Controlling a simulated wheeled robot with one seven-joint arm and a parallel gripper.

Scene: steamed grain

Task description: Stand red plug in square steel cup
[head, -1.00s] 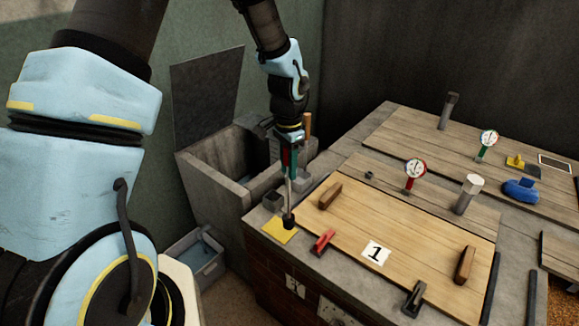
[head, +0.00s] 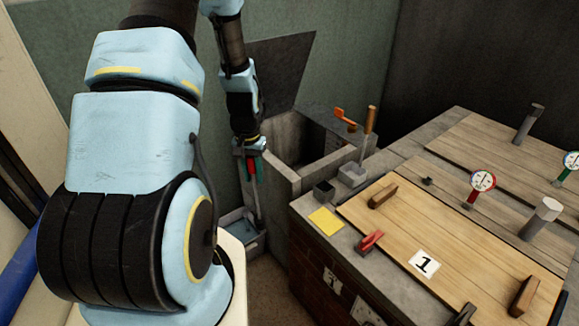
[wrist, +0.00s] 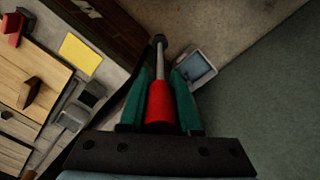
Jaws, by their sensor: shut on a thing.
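My gripper (head: 253,172), with green fingers, is shut on the red plug (wrist: 160,103). The plug has a red handle, a thin steel rod and a dark end. In the head view its rod points down, with the lower end over or near a grey floor basin (head: 231,218); I cannot tell whether it touches. Two small square cups stand on the bench corner to the right: a dark one (head: 324,189) and a lighter grey one (head: 353,174). Both also show left of the gripper in the wrist view. I cannot tell which is the steel cup.
A stone trough (head: 283,150) with a raised dark lid stands behind the gripper. A yellow square (head: 326,221) and a red clamp (head: 371,241) lie on the bench's near edge. Wooden covers (head: 460,227) with handles and gauges fill the bench to the right.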

